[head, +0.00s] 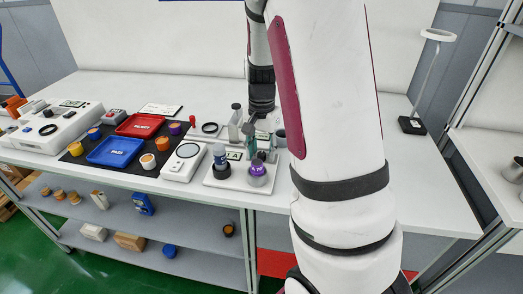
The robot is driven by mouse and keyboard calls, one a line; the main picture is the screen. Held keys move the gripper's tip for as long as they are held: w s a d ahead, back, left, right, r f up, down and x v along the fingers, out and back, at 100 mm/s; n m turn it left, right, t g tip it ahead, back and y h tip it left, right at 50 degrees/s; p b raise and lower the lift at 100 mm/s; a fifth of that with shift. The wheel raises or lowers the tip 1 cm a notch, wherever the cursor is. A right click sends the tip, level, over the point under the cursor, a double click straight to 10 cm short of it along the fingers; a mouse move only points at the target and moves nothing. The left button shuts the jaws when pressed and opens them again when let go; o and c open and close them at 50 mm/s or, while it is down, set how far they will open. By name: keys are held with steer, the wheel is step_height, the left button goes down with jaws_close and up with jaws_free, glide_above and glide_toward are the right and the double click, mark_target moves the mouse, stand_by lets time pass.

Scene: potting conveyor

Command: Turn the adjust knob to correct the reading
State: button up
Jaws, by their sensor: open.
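A white plate station (212,181) stands near the table's front edge, left of my arm. It carries a small display (234,156), too small to read surely, a blue-topped dark cylinder (220,160) and a purple-topped grey cylinder (258,172). A white instrument (52,128) with a black round knob (48,130) and another display (73,103) sits at the far left. I cannot tell which part is the adjust knob. My gripper (262,130) is open, pointing down just behind the plate station. Its fingertips are small and partly lost among grey parts; contact cannot be told.
A red tray (141,125), a blue tray (115,152) and several small pots lie on a black mat. A white device with a round dial (187,151) stands left of the station. A lamp (412,124) stands at the back right. The table right of my arm is mostly clear.

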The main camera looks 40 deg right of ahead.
jaws_close()
steer(key=shift+n, duration=2.8)
steer(key=shift+w+r, duration=0.1)
jaws_free()
